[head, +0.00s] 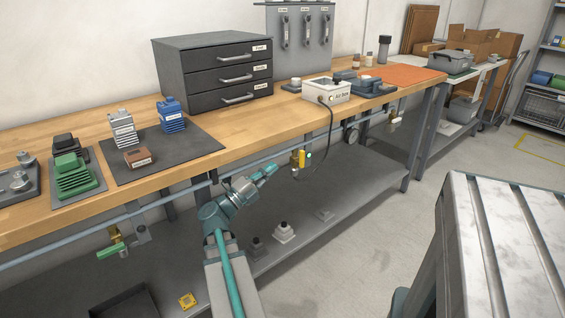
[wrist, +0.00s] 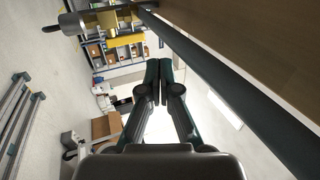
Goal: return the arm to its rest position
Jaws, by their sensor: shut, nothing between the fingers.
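My arm (head: 222,215) rises from the lower middle of the head view, in front of the workbench. Its teal gripper (head: 272,169) points right, just below the bench's front edge and apart from the bench top. In the wrist view my gripper (wrist: 158,72) has its two dark fingers together, with nothing between them. The view past the fingers is turned on its side and shows shelves (wrist: 105,48) and floor.
The wooden workbench (head: 240,150) holds a drawer cabinet (head: 200,75), a dark mat (head: 190,150) and a white box (head: 326,92). A yellow valve (head: 300,158) hangs under its edge near my gripper. A lower shelf (head: 350,190) lies beneath. A grey-topped cart (head: 500,230) stands right, with open floor between.

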